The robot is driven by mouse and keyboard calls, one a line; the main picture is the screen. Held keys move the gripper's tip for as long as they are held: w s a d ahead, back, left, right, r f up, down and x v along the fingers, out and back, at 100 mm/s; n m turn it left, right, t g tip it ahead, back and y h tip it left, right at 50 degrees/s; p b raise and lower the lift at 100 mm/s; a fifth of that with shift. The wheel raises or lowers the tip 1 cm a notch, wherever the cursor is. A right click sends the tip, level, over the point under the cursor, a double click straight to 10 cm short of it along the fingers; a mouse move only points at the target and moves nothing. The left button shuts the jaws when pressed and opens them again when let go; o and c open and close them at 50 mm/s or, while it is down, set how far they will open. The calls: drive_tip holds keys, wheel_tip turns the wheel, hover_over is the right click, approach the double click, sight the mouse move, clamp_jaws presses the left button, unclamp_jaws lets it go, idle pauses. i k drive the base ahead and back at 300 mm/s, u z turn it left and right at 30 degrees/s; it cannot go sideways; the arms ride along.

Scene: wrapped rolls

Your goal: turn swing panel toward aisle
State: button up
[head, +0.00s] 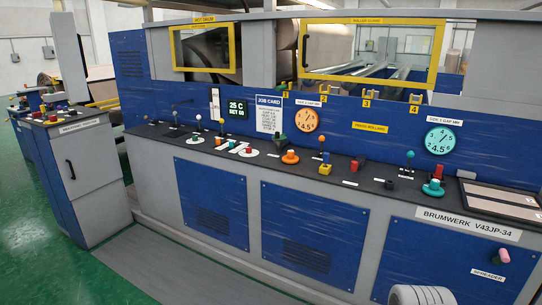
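No part in view is clearly labelled as the swing panel. The closest match is a grey and blue control cabinet (82,175) at the left, standing at an angle by the green floor. My gripper is not in view, and nothing is seen touching the cabinet.
A long console (270,160) with several knobs, levers and dials runs across the middle to the right. Two yellow-framed windows (436,52) stand above it. A grey floor plate (150,262) lies in front. The green floor (40,262) at the lower left is clear.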

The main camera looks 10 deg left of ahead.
sight(69, 46)
drive_tip(key=i, duration=1.8)
drive_tip(key=u, duration=0.8)
drive_tip(key=i, duration=1.15)
drive_tip(key=u, duration=1.3)
drive_tip(key=i, duration=1.45)
drive_tip(key=u, duration=0.3)
drive_tip(key=i, duration=1.1)
drive_tip(key=u, duration=0.55)
